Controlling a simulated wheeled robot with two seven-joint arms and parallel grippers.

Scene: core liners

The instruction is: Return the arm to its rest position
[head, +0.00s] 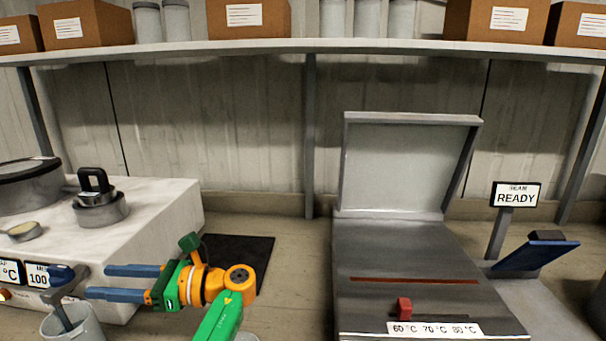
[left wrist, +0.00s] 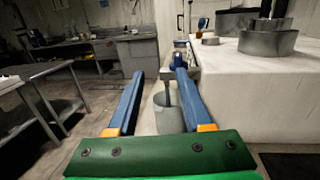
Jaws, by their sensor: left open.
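My left gripper (head: 97,282) has blue fingers, an orange wrist and a green arm link. It is open and points left in the head view, near the front of the white bench. Beyond the fingertips, a blue-handled tool (head: 60,277) stands above a grey bucket (head: 86,333). The bucket also shows between the fingers in the left wrist view (left wrist: 168,124). My right gripper is not in view.
The white bench (head: 160,195) holds a lidded pot (head: 30,190), a black-handled weight (head: 100,210) and a small dish (head: 24,232). A metal machine with a raised lid (head: 400,165) and red slider (head: 403,308) stands right, beside a READY sign (head: 515,195).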

